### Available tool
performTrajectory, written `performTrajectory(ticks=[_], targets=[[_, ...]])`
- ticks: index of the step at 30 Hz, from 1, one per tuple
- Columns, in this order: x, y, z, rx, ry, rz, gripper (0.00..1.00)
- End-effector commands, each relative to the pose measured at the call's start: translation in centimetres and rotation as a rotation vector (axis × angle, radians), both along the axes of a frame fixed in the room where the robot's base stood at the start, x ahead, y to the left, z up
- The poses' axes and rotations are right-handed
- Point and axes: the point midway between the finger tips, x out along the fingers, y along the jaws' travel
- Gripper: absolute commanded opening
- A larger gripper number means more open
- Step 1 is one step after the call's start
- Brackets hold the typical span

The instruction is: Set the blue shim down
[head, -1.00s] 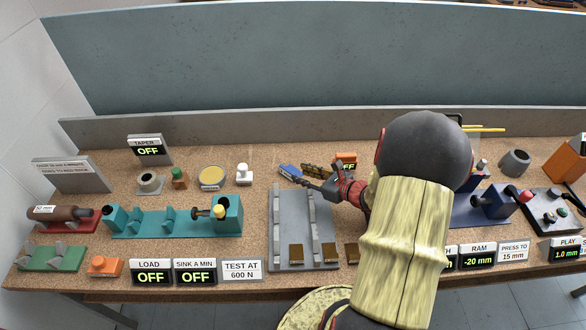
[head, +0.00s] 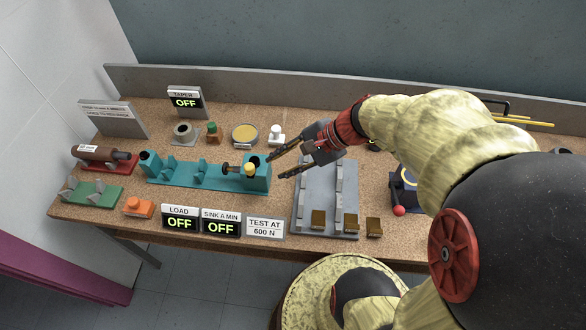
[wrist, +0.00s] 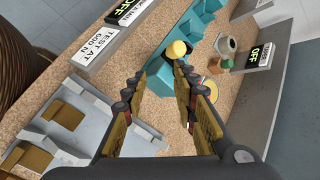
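My gripper (head: 276,167) is open, with its two fingers apart and pointing left, above the bench near the right end of the teal fixture (head: 210,177). In the wrist view my gripper (wrist: 157,73) shows a clear gap between the fingertips, with nothing held there. The teal fixture's yellow knob (wrist: 177,48) lies beyond the tips. I cannot make out the blue shim in either current view; my gripper and arm cover part of the bench behind them.
A grey slotted plate (head: 318,205) with brown blocks lies right of the fixture. A yellow round dish (head: 245,134) and a white-knobbed piece (head: 277,135) stand behind it. The LOAD sign (head: 180,219) stands at the front edge. A dark blue device (head: 404,180) is to the right.

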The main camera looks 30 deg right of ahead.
Motion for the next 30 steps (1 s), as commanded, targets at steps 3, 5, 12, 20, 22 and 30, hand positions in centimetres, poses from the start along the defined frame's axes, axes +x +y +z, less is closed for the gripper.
performTrajectory(ticks=[3, 5, 12, 20, 22, 30], targets=[[-2.5, 2.7, 2.1, -0.204, -0.053, 0.252, 0.28], [-3.8, 3.5, 2.9, -0.310, -0.083, 0.373, 0.28], [-7.9, 4.3, 6.9, -0.734, -0.234, 0.808, 0.28], [-9.6, 3.4, 10.5, -1.050, -0.367, 1.066, 0.28], [-9.7, 3.2, 10.9, -1.086, -0.380, 1.091, 0.28], [-9.8, 3.1, 11.1, -1.107, -0.385, 1.106, 0.28]])
